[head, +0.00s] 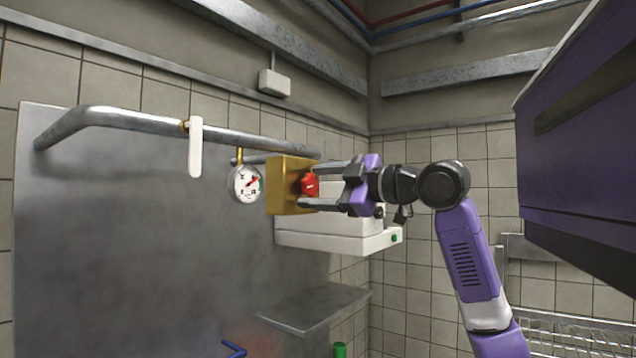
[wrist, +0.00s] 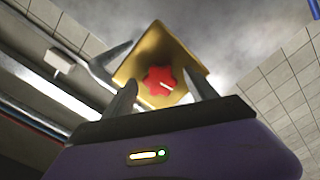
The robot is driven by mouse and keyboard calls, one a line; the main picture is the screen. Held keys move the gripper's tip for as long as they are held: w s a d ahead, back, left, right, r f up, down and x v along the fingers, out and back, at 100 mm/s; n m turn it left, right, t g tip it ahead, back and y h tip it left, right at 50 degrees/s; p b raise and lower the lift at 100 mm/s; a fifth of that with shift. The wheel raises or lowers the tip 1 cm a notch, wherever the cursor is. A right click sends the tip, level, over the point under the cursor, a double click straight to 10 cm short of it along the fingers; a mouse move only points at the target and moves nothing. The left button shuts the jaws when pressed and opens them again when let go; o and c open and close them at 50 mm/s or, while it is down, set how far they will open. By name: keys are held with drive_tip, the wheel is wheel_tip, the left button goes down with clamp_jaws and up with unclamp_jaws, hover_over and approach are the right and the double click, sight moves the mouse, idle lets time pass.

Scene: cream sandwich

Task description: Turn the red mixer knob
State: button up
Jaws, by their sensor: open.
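The red mixer knob (head: 310,185) is on the right face of a yellow box (head: 284,184) on the wall pipe. In the wrist view the red knob (wrist: 164,84) is star-shaped with a pale line across it, on the face of the yellow box (wrist: 150,50). My gripper (head: 312,184) is open, with one finger above and one below the knob in the head view. In the wrist view its fingers (wrist: 160,90) show to the left and right of the knob. I cannot tell whether either finger touches the knob.
A pressure gauge (head: 246,183) and a white lever (head: 196,147) hang along the metal pipe (head: 110,119) to the left. A white appliance (head: 330,232) is behind and below the yellow box. A purple cabinet (head: 585,140) is at the right.

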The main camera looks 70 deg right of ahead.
drive_tip(key=c, duration=1.4)
drive_tip(key=shift+m, duration=0.4)
drive_tip(key=m, duration=0.3)
drive_tip(key=shift+m, duration=0.4)
drive_tip(key=m, duration=0.4)
drive_tip(key=shift+m, duration=0.7)
